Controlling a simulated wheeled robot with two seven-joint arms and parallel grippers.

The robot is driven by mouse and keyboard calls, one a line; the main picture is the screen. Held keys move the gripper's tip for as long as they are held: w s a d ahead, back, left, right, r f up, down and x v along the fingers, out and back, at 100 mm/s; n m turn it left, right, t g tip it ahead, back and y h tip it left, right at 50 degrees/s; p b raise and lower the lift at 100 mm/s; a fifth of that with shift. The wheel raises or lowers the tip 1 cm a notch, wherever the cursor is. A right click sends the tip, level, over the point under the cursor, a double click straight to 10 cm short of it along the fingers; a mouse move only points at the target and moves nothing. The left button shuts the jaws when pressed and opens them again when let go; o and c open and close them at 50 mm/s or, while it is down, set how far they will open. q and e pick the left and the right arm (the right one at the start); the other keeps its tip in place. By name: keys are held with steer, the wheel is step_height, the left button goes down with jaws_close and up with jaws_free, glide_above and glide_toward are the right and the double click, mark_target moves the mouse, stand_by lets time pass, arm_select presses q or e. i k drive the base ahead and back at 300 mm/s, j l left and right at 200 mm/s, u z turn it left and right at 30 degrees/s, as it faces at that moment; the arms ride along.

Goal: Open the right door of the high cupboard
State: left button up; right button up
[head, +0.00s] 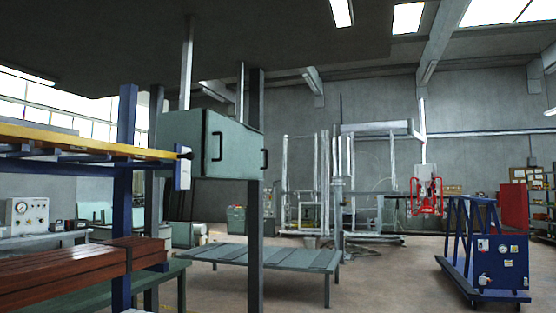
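The high cupboard (182,127) is a grey-green box left of the picture's middle, up under the dark overhead slab. Its front (236,143) is seen at an angle and looks closed; I cannot make out the seam between the doors. One dark bar handle (217,147) is on the left part of the front. Another dark handle (265,160) shows at the right edge, beside a dark upright post (256,210) that covers part of the right side. Neither of my grippers is in view.
A yellow beam (80,143) on a blue upright (123,200) stands at left, its end close to the cupboard's left side. Brown planks (65,275) lie below it. A low slatted table (265,256) stands below the cupboard. A blue cart (485,255) is at right; floor between is clear.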

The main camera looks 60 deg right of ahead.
mark_target(253, 168)
steer(key=z, duration=1.95)
steer(key=i+l+z, duration=0.3)
steer(key=i, duration=0.3)
steer(key=i+z, duration=0.3)
steer(key=i, duration=0.25)
steer(key=i+z, duration=0.1)
steer(key=i, duration=1.3)
steer(key=i+u, duration=0.1)
steer(key=i, duration=1.3)
steer(key=i+l+u, duration=0.15)
steer(key=i+u, duration=0.25)
steer(key=i+l+u, duration=0.25)
steer(key=i+u, duration=0.15)
steer(key=i+l+u, duration=0.75)
steer(key=l+u, duration=0.15)
steer(key=i+l+u, duration=0.15)
steer(key=l+u, duration=0.15)
steer(key=i+l+u, duration=0.1)
steer(key=l+u, duration=0.45)
steer(key=l, duration=0.25)
steer(key=i, duration=0.05)
